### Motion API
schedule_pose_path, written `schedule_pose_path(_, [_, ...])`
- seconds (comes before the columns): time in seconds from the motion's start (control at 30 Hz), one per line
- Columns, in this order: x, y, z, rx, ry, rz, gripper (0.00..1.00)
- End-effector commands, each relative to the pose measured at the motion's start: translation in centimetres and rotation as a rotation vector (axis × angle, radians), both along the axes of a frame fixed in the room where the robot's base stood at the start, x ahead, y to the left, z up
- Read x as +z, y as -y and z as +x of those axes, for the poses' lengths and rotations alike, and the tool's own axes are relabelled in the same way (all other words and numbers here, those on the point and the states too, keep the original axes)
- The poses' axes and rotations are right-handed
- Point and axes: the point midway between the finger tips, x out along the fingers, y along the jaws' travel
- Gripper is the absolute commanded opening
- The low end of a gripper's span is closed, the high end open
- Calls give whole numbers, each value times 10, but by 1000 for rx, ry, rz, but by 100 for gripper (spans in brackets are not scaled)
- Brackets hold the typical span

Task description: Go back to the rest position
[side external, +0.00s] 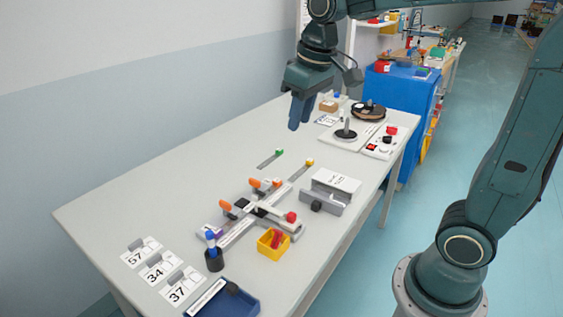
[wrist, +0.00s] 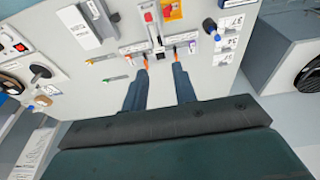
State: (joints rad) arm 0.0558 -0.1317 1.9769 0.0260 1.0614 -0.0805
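My gripper (side external: 299,111) hangs above the far half of the white table (side external: 150,212), clear of everything on it, fingers pointing down. In the wrist view, my gripper's two fingers (wrist: 160,72) stand well apart with nothing between them, so it is open and empty. Below it lies a white cross-shaped fixture (side external: 236,231) with orange-handled clamps (side external: 226,206). The fixture also shows past the fingertips in the wrist view (wrist: 155,40). No marker for a rest position is visible.
A spindle (side external: 346,132), black reel (side external: 368,110) and red-button box (side external: 384,144) stand at the far end. A grey bracket (side external: 322,200), yellow bin (side external: 272,244), black cup (side external: 214,260), blue tray (side external: 240,302) and number cards (side external: 160,268) are nearer.

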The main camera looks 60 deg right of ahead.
Motion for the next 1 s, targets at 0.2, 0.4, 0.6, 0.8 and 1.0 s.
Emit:
schedule_pose_path(0.2, [4,-8,-47,2,72,3,28])
schedule_pose_path(0.4, [-1,-14,-88,4,136,9,28])
schedule_pose_path(0.6, [-13,-19,-125,5,200,16,28])
schedule_pose_path(0.8, [-26,-22,-149,7,243,23,28])
schedule_pose_path(1.0, [-32,-23,-157,6,258,25,28])
